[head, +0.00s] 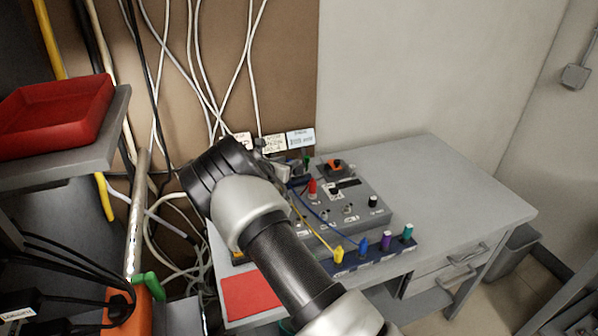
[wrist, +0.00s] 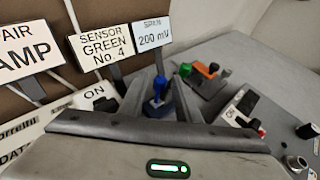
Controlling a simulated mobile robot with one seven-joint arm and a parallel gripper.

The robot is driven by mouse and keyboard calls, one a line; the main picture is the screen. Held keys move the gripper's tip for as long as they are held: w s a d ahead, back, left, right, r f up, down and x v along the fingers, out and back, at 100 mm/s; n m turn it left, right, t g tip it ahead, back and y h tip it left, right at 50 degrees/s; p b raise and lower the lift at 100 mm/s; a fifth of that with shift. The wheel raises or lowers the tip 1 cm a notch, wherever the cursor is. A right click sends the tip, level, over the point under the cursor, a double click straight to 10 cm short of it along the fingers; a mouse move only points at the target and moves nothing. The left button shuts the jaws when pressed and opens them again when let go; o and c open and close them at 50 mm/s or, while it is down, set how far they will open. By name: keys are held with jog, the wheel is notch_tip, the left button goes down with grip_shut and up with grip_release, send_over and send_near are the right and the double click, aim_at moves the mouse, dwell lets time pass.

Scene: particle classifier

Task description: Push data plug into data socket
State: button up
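A grey control box (head: 365,205) with knobs, sockets and a red plug stands on the grey table. My gripper (head: 287,168) is low at the box's back left, largely hidden by my wrist in the head view. In the wrist view my gripper (wrist: 160,90) has its two grey fingers apart. A blue plug-like piece (wrist: 157,88) with a wider base shows upright between them, with small gaps at either side of its top. I cannot tell whether it is the data plug. A label reading DATA (wrist: 18,153) is partly cut off at the left. The data socket is not identifiable.
Yellow (head: 339,254), blue, purple and green plugs stand along the box's front strip. Label cards (wrist: 100,45) stand behind my fingers. An orange-and-black switch (wrist: 207,75) is to their right. The table's right side (head: 460,195) is clear. White cables hang on the back wall.

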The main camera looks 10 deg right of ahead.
grip_shut()
notch_tip(320, 180, up, 10)
jog(key=p, duration=0.1)
dwell(0.4)
jog(key=s+a+r+b, duration=0.1)
jog(key=s+a+b, duration=0.1)
jog(key=a, duration=0.9)
jog(key=s+a+r+b, duration=0.2)
jog(key=s+a+b, duration=0.1)
jog(key=a, duration=0.8)
jog(key=shift+r+m, duration=0.2)
jog(key=shift+m, duration=0.1)
